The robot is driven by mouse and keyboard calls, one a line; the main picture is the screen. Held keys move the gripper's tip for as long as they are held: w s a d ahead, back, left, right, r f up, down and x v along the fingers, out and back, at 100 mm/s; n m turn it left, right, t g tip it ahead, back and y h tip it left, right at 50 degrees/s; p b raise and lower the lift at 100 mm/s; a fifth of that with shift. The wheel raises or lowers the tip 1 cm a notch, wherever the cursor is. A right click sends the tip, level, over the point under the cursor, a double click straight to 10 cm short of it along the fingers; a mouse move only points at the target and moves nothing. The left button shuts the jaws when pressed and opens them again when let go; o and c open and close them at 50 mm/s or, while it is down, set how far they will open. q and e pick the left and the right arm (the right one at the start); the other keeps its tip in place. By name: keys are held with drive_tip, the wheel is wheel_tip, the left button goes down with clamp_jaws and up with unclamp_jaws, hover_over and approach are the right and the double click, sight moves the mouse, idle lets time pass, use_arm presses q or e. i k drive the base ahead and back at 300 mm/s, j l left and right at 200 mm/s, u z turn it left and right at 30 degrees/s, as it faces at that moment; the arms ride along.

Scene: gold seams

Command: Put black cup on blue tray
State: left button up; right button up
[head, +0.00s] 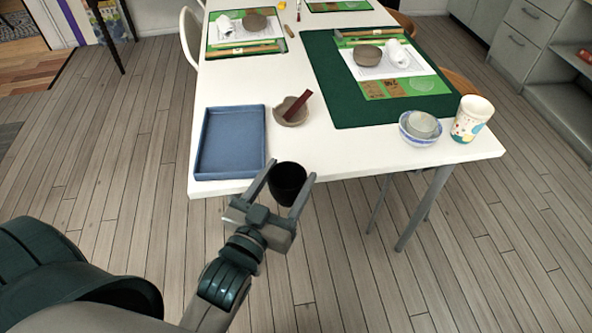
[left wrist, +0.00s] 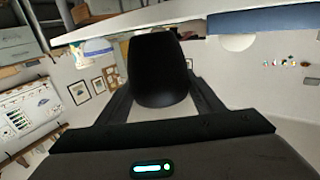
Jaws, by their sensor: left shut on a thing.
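The black cup (head: 287,184) is between the two fingers of my left gripper (head: 287,188), which is shut on it. In the head view the cup shows at the table's near edge, just right of the tray's near right corner. In the left wrist view the black cup (left wrist: 160,70) fills the space between the fingers of my left gripper (left wrist: 160,100). The blue tray (head: 230,173) lies empty on the white table's near left corner. A blue strip at the top right of the left wrist view (left wrist: 262,20) looks like the tray's side. My right gripper is not in view.
A small bowl (head: 284,116) with a dark red block (head: 297,105) stands right of the tray. A green mat (head: 345,112), stacked bowls (head: 407,134) and a patterned cup (head: 471,120) are further right. The white table (head: 350,155) is bare along its near edge.

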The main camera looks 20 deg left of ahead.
sight(231, 158)
drive_tip(key=i+l, duration=0.15)
drive_tip(key=l, duration=0.25)
drive_tip(key=i+l, duration=0.15)
drive_tip(key=l, duration=0.2)
drive_tip(key=u, duration=1.2)
